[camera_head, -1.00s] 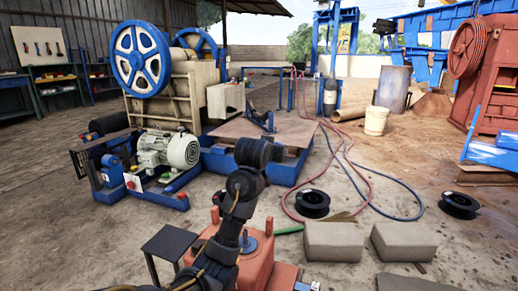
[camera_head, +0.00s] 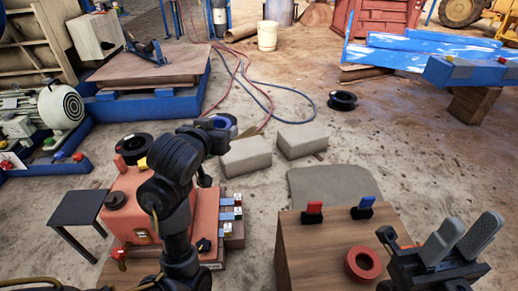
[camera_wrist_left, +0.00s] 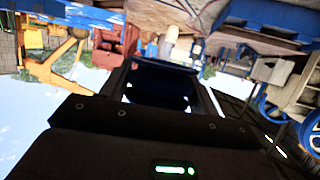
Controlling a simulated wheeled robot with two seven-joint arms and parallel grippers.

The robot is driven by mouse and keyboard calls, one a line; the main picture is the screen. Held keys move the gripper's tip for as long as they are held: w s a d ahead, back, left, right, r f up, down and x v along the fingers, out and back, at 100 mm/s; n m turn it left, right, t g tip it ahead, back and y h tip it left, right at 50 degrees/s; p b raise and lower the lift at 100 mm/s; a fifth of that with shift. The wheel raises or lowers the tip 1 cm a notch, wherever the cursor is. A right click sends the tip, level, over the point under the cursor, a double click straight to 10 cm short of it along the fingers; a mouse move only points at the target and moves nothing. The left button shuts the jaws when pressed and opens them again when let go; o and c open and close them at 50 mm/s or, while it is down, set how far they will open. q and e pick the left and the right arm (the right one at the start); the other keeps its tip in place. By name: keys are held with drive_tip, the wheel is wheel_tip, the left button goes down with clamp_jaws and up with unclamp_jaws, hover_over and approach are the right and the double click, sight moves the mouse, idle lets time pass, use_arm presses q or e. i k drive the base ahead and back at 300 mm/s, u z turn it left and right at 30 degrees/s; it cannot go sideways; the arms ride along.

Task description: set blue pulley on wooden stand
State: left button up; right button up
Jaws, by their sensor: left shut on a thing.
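My left gripper (camera_head: 212,128) is shut on a blue pulley (camera_head: 226,121), a small ring held up beyond the orange-red machine box. My own wrist hides part of it. In the left wrist view a dark blue shape (camera_wrist_left: 160,86), likely the pulley, fills the space between the dark jaws. The wooden stand (camera_head: 300,250), a brown box, is at the lower middle, to the right of and nearer than the left gripper. A red ring pulley (camera_head: 363,263) lies on its top. My right gripper (camera_head: 462,238) is open and empty, just right of the stand.
A red clip (camera_head: 313,212) and a blue clip (camera_head: 363,208) stand at the stand's back edge. The orange-red box (camera_head: 130,215) and a dark small table (camera_head: 78,208) are at left. Grey blocks (camera_head: 246,156) and a black spool (camera_head: 342,100) lie on the ground beyond.

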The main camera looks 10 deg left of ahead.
sight(325, 273)
drive_tip(key=z, duration=2.15)
drive_tip(key=k, duration=1.9)
drive_tip(key=z, duration=0.3)
